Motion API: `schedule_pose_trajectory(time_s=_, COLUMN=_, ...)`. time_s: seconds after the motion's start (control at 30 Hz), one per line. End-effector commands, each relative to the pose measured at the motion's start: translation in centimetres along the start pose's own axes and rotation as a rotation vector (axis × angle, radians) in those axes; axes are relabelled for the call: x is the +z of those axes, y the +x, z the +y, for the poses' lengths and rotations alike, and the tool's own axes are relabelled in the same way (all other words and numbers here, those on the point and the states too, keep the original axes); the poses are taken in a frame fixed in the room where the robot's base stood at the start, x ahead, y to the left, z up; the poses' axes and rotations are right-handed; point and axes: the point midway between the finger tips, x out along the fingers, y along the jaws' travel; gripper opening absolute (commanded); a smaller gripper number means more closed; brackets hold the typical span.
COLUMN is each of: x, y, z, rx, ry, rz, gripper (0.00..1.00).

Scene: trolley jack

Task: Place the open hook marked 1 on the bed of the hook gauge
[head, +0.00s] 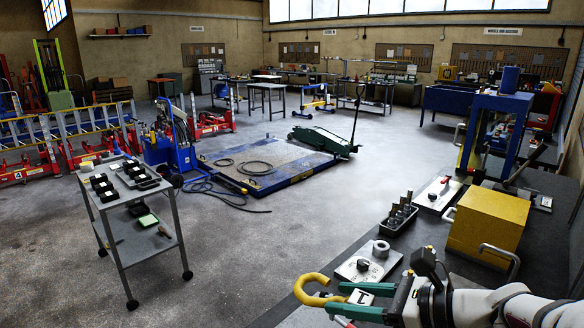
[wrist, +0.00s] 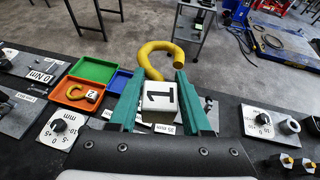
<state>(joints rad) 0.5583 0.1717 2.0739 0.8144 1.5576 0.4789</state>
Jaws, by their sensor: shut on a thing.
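The open hook marked 1 (head: 314,290) is thick and yellow, with a white block bearing a black 1. In the wrist view the hook (wrist: 154,52) points away from me, its curved opening beyond the fingertips. My gripper (head: 352,300) has green fingers shut on the white block; in the wrist view my gripper (wrist: 158,95) grips it from both sides. The hook is held above the dark bench's edge. Grey plates with black dials, one at left (wrist: 62,128) and one at right (wrist: 264,120), lie on the bench; I cannot tell which is the hook gauge.
An orange tray (wrist: 58,92) holds a hook marked 2 (wrist: 82,94). Green (wrist: 93,69) and blue (wrist: 121,82) trays adjoin it. A yellow box (head: 487,228) and a black rack of posts (head: 400,218) stand on the bench. A grey trolley (head: 141,236) stands on open floor.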

Motion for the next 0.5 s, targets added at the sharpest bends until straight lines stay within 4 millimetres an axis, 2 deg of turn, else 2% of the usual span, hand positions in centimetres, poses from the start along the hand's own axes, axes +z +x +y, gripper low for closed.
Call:
schedule_pose_trajectory(time_s=0.17, x=-0.1, y=-0.7, z=0.0, rx=-0.041, ry=0.02, rz=-0.002, gripper=0.0)
schedule_pose_trajectory(time_s=0.27, x=-0.6, y=-0.7, z=-1.1, rx=-0.078, ry=0.038, rz=-0.002, gripper=0.0)
schedule_pose_trajectory(time_s=0.37, x=-2.1, y=-0.9, z=-3.8, rx=-0.184, ry=0.085, rz=-0.001, gripper=0.0)
schedule_pose_trajectory(time_s=0.47, x=-5.2, y=-1.8, z=-7.2, rx=-0.347, ry=0.157, rz=-0.001, gripper=0.0)
schedule_pose_trajectory(time_s=0.5, x=-6.8, y=-2.4, z=-8.5, rx=-0.418, ry=0.19, rz=0.0, gripper=0.0)
